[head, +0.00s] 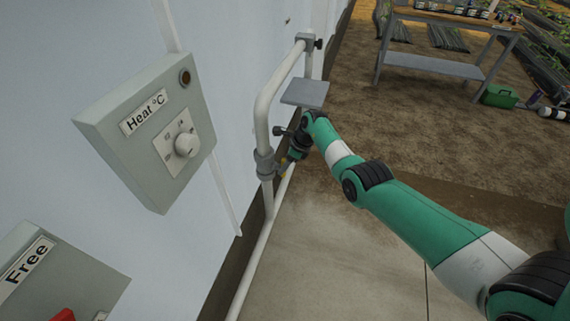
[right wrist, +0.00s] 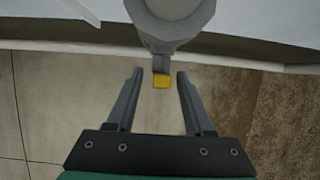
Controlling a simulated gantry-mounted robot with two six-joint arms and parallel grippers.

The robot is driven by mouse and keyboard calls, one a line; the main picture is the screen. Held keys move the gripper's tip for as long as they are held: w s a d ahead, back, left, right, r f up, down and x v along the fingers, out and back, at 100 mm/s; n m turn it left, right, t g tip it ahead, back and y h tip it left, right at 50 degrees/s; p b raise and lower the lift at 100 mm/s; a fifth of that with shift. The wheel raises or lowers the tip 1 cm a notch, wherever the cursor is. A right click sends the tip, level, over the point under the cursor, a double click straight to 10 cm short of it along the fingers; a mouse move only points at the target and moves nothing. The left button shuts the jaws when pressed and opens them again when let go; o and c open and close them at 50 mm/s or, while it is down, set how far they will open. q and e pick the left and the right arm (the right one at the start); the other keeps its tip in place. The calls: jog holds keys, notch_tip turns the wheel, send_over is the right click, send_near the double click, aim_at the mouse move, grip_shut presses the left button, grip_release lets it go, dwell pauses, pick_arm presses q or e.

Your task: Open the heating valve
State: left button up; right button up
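The heating valve (head: 265,164) is a grey fitting on the white vertical pipe beside the wall. Its small yellow handle (head: 284,163) shows beside my right gripper (head: 286,158), which is at the valve. In the right wrist view the grey valve body (right wrist: 172,22) is at the top, with the yellow handle end (right wrist: 161,81) below it. My right gripper (right wrist: 160,73) is open, with the handle end between its two fingertips and a gap on each side. My left gripper is not in view.
A grey "Heat °C" control box (head: 150,150) with a dial is on the wall at left, and a "Free" box (head: 75,265) is below it. A small grey plate (head: 305,93) is above my right wrist. The concrete floor (head: 340,270) is clear. A workbench (head: 440,68) stands far off.

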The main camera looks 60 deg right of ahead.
jog(key=shift+r, duration=0.1)
jog(key=p+v, duration=0.9)
jog(key=v, duration=0.2)
jog(key=shift+r, duration=0.2)
jog(key=shift+s, duration=0.1)
